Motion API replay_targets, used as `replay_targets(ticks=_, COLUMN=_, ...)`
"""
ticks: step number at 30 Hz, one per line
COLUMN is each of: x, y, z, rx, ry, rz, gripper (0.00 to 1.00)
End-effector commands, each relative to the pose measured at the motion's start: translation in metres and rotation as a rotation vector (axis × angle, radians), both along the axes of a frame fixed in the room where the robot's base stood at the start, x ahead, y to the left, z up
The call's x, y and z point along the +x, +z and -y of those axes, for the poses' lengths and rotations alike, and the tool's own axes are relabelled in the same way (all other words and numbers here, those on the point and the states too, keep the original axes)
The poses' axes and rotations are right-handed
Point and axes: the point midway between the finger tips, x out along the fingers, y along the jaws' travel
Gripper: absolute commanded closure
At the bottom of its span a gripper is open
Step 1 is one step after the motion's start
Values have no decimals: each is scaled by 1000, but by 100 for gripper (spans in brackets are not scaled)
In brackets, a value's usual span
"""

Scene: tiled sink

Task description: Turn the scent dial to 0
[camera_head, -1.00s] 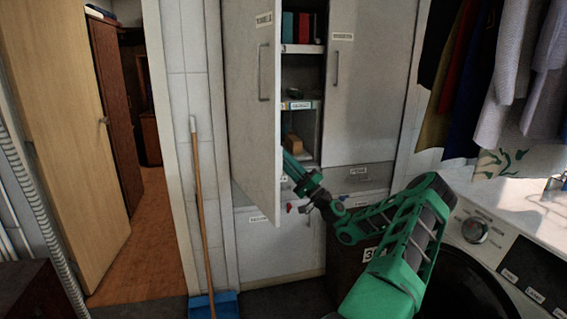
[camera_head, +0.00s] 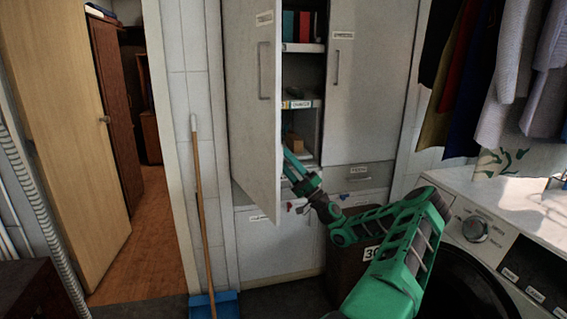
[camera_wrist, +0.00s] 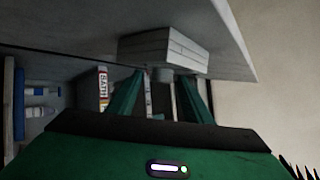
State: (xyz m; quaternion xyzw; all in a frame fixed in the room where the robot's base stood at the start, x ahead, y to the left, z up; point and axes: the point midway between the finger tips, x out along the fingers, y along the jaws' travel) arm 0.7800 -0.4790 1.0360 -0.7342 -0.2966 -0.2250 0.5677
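In the wrist view, a pale box (camera_wrist: 165,48) is fixed to a light panel. A small round knob-like part (camera_wrist: 164,75) juts from it and may be the scent dial; no setting is readable. My gripper (camera_wrist: 163,78) is open, with one green finger on each side of this part. I cannot tell whether they touch it. In the head view, my gripper (camera_head: 290,155) reaches up behind the edge of the open cabinet door (camera_head: 250,120). The door hides the box and knob there.
The cabinet shelves (camera_head: 305,105) stand close behind my gripper, with a small wooden block (camera_head: 294,142) on one. A washing machine with its own round knob (camera_head: 475,229) is at right.

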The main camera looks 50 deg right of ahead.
Motion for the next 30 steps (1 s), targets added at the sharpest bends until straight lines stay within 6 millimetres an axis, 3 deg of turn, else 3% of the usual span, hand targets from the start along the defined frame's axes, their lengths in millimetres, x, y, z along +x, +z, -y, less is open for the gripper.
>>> replay_targets(ticks=11, x=-6, y=-3, z=2, rx=1, ry=-1, rz=3, gripper=55)
replay_targets(ticks=24, x=-60, y=-54, z=16, rx=3, ry=-3, rz=2, gripper=55)
replay_targets(ticks=30, x=-75, y=-69, z=19, rx=0, ry=-1, rz=1, gripper=55)
